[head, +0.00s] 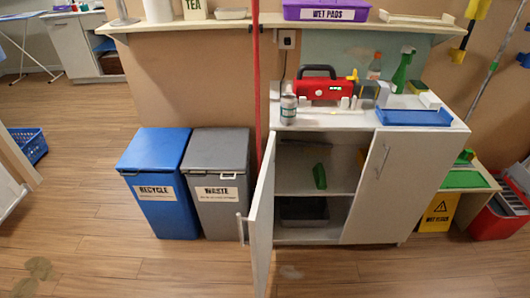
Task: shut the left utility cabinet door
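The utility cabinet (358,128) stands right of the middle in the head view. Its left door (263,225) is swung wide open toward me and shows nearly edge-on. The door's handle (241,229) is on its left side, facing the bins. The right door (392,187) is shut and has a long upright handle (383,161). Inside the open half, a green item (319,176) lies on the middle shelf and a dark tray (303,212) sits at the bottom. Neither of my grippers is in view.
A blue recycle bin (150,165) and a grey waste bin (216,165) stand just left of the open door. A red pole (257,85) rises behind it. A yellow sign (438,213) and red bucket (497,222) stand to the right. The floor in front is mostly clear.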

